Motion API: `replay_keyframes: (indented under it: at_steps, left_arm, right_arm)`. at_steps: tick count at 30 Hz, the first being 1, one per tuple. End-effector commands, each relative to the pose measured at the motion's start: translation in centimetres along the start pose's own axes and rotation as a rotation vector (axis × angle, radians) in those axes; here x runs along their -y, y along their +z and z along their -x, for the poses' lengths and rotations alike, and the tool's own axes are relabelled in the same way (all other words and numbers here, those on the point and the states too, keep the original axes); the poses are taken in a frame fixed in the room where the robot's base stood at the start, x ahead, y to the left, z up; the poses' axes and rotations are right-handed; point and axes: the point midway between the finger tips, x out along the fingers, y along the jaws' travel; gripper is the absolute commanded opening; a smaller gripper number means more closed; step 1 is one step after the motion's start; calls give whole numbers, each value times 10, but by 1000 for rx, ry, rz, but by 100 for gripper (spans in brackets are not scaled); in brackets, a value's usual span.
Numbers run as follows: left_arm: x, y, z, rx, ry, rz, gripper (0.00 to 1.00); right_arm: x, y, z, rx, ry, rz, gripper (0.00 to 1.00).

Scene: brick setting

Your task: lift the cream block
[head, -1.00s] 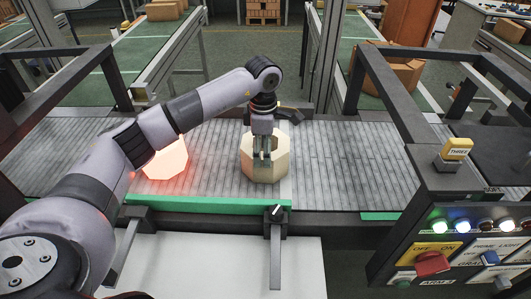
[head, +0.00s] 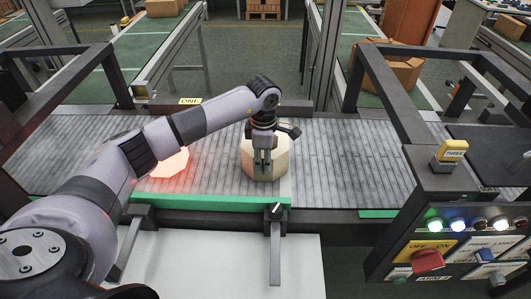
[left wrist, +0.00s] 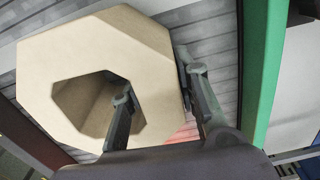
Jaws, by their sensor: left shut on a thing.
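The cream block (head: 279,163) is a thick eight-sided ring with a hole through its middle. It stands on the grey slatted conveyor (head: 345,165), and no gap under it shows. My left gripper (head: 262,168) is shut on the block's wall. In the left wrist view, one finger of the left gripper (left wrist: 160,105) is in the hole and the other lies along the outer side of the cream block (left wrist: 90,45). My left arm and gripper hide part of the block in the head view. My right gripper is not in view.
A red-lit block (head: 170,163) stands on the conveyor to the left, partly behind my left arm. A green strip (head: 215,204) and dark rail edge the near side. A button panel (head: 440,255) stands at right. The conveyor right of the cream block is clear.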

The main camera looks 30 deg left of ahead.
Motion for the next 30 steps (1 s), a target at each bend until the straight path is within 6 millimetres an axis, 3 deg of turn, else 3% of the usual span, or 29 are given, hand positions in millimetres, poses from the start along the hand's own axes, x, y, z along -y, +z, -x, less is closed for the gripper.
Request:
replay_keyframes:
  at_steps: [11,30]
  left_arm:
    - [0,0,0,0,1,0,0]
    - [-2,1,4,5,8,1,0]
  right_arm:
    - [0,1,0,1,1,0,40]
    - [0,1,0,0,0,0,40]
